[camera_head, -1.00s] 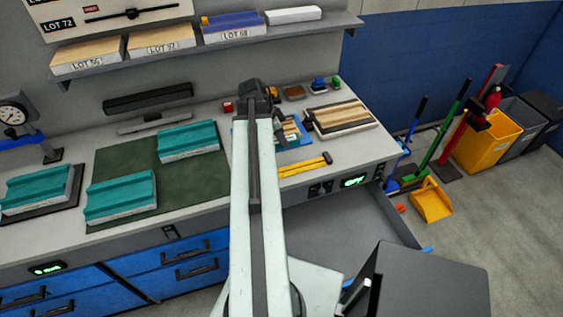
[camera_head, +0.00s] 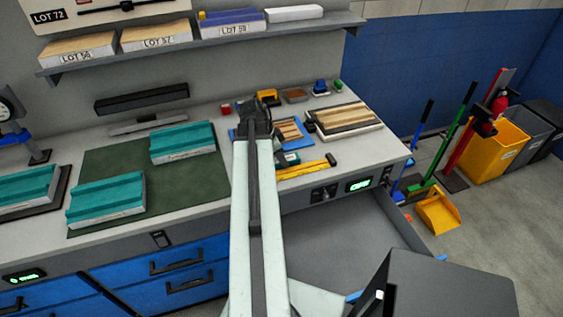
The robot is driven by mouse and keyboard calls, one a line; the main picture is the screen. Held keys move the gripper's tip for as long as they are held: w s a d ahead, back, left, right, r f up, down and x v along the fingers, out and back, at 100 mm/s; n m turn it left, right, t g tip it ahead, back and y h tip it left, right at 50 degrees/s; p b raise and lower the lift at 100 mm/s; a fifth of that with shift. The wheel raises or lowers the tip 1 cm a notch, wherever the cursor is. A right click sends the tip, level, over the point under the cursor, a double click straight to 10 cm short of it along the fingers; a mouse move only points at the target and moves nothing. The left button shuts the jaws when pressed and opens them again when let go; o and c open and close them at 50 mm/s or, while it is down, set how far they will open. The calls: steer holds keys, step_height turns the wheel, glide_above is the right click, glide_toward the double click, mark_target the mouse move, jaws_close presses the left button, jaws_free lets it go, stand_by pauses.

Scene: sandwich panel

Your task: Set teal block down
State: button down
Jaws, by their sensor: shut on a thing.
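A small teal block (camera_head: 291,158) with a pale face shows just right of my arm, over the bench between the blue mat and the yellow-handled tool. My gripper (camera_head: 281,158) is mostly hidden behind my arm; a dark part of it shows beside the block, and it is shut on the block. Whether the block touches the bench cannot be told. Larger teal ridged panels sit on the left of the bench: one at the back of the green mat (camera_head: 182,142), one at its front (camera_head: 106,198), and one on a dark plate (camera_head: 25,187).
A blue mat (camera_head: 308,141) with striped wood pieces lies behind the block. A yellow-handled tool (camera_head: 305,170) lies in front. A striped panel in a tray (camera_head: 345,118) is to the right. An open drawer (camera_head: 340,245) juts out below the bench edge.

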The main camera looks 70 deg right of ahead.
steer(key=shift+a+f+b, duration=0.1)
steer(key=shift+f+b, duration=0.15)
steer(key=shift+b, duration=0.1)
steer(key=c, duration=1.1)
jaws_free()
steer(key=shift+a+r, duration=0.1)
steer(key=shift+o, duration=0.9)
steer(key=shift+r+p, duration=0.2)
steer(key=shift+p, duration=0.15)
steer(key=p+v, duration=1.1)
steer(key=v, duration=0.1)
